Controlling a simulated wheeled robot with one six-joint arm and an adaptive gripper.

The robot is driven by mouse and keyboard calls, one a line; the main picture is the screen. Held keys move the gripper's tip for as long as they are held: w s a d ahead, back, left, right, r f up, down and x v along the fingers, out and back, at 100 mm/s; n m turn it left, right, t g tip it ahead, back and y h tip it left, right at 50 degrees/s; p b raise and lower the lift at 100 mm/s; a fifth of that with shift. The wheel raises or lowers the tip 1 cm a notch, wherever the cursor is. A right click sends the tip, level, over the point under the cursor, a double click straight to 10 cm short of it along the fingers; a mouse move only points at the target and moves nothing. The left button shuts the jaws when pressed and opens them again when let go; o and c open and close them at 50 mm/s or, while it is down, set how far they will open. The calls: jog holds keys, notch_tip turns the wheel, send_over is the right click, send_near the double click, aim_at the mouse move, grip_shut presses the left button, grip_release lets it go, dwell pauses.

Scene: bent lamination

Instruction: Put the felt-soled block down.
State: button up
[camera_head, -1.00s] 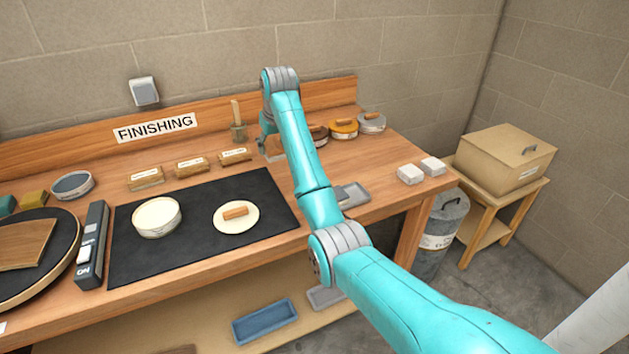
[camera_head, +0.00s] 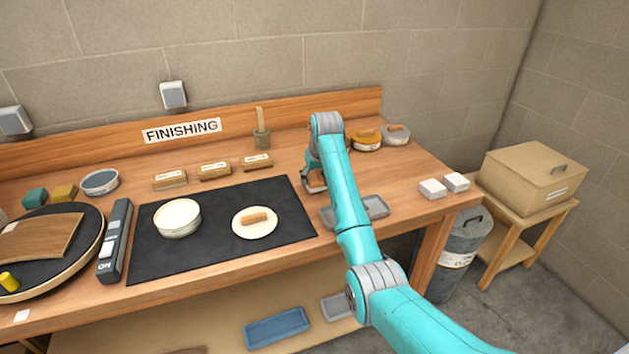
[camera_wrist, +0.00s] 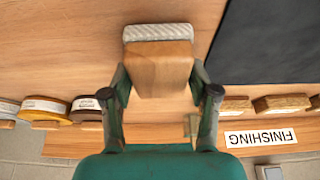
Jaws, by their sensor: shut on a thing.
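The felt-soled block (camera_wrist: 160,68) is a wooden block with a pale, ribbed sole at one end. In the wrist view my gripper (camera_wrist: 159,82) is shut on its sides, and the sole points away from the palm. In the head view my gripper (camera_head: 314,184) is low over the bench (camera_head: 420,165), just right of the black mat (camera_head: 225,205). The block is mostly hidden there by the gripper and arm. I cannot tell whether the sole touches the bench.
A grey tray (camera_head: 375,207) is partly behind my arm. Labelled wooden blocks (camera_head: 214,171) and a brush pot (camera_head: 262,138) stand behind the mat. Round lidded pads (camera_head: 367,140) are at back right, white blocks (camera_head: 433,189) at front right. Bare bench lies between them.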

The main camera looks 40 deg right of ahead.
jog(key=shift+f, duration=0.7)
jog(key=o, duration=1)
jog(key=shift+f, duration=0.15)
jog(key=v, duration=1.2)
